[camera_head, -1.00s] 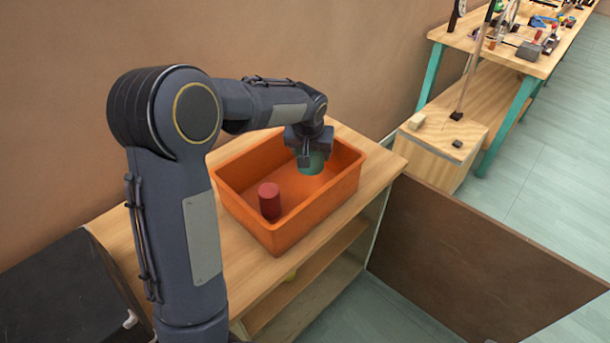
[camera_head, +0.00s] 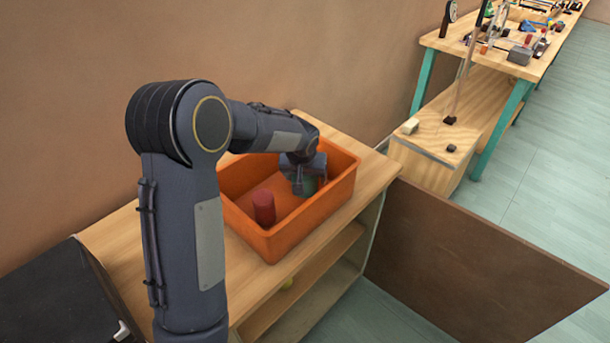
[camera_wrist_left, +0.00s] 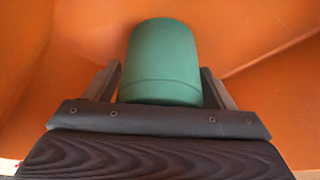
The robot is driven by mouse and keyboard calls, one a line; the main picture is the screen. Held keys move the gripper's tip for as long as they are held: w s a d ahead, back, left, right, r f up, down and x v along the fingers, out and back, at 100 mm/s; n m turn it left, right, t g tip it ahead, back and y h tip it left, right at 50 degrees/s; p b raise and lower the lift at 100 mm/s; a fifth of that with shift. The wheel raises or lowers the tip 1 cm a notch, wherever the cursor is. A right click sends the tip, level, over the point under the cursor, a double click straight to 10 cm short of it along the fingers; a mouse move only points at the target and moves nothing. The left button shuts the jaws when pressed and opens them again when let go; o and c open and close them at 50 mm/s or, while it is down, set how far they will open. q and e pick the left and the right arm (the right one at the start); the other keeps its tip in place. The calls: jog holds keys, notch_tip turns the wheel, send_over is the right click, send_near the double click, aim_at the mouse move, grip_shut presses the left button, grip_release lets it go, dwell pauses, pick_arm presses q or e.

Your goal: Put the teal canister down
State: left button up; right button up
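The teal canister (camera_head: 309,186) is inside the orange bin, toward its right end, and is partly hidden by my gripper in the head view. My left gripper (camera_head: 303,182) reaches down into the bin around it. In the left wrist view the canister (camera_wrist_left: 161,62) stands between the two fingers, which lie against its sides, so the gripper looks shut on it. I cannot tell whether the canister's base touches the bin floor. My right gripper is not in view.
The orange bin (camera_head: 285,243) sits on a wooden cabinet (camera_head: 372,177). A red cylinder (camera_head: 264,207) stands in the bin, left of the canister. A brown panel (camera_head: 475,250) juts out at the right. A cluttered workbench (camera_head: 440,43) is farther back.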

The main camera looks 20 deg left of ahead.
pick_arm(q)
jog(key=shift+o, duration=0.7)
jog(key=shift+r+p, duration=0.3)
jog(key=v, duration=1.1)
jog(key=s+d+h, duration=0.2)
jog(key=s, duration=1.2)
jog(key=s+d+r+m+t+h, duration=0.1)
jog(key=s+d+h, duration=0.2)
jog(key=s, duration=1.2)
jog(key=shift+d+p, duration=0.2)
jog(key=shift+p, duration=0.25)
jog(key=shift+r, duration=0.1)
